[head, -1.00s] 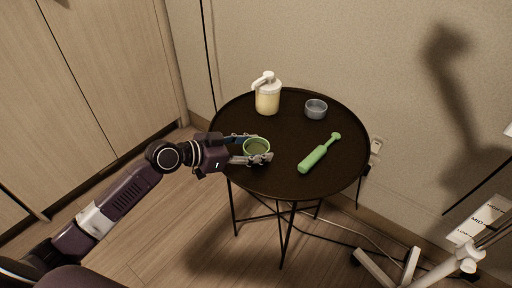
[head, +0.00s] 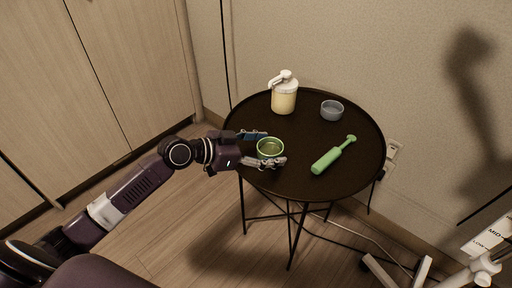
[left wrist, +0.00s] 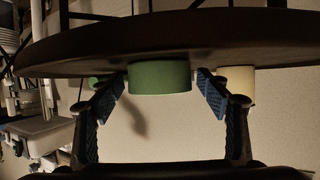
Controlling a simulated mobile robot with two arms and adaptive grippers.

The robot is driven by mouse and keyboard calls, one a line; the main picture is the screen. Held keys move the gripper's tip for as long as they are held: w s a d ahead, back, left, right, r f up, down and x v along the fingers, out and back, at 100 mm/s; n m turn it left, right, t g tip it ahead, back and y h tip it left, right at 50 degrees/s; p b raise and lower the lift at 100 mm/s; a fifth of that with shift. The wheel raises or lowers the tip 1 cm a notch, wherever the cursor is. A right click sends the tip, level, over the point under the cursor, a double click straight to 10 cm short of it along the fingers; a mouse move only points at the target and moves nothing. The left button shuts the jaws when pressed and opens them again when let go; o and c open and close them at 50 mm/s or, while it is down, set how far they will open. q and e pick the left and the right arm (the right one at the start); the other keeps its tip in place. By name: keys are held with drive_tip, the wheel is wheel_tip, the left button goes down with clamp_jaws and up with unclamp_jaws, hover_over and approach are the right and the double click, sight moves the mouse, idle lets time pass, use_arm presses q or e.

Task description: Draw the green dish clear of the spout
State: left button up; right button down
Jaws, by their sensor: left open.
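The green dish (head: 270,149) stands upright on the dark round table, near its front left edge. It lies well in front of the cream jug (head: 284,99), whose white spout (head: 275,82) points left; dish and spout are clearly apart. My left gripper (head: 267,148) is open, with one finger on either side of the dish. In the left wrist view, which is upside down, the green dish (left wrist: 160,78) sits between the blue finger pads, with a narrow gap on each side. My right gripper is not in view.
A green spatula-like tool (head: 333,156) lies right of the dish. A small grey bowl (head: 332,110) stands at the back right of the round table (head: 306,181). A white stand (head: 484,266) is at the lower right. The front of the tabletop is bare.

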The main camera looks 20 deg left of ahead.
use_arm(q)
drive_tip(key=v, duration=1.1)
drive_tip(key=shift+r, duration=0.2)
drive_tip(key=shift+s+a, duration=0.1)
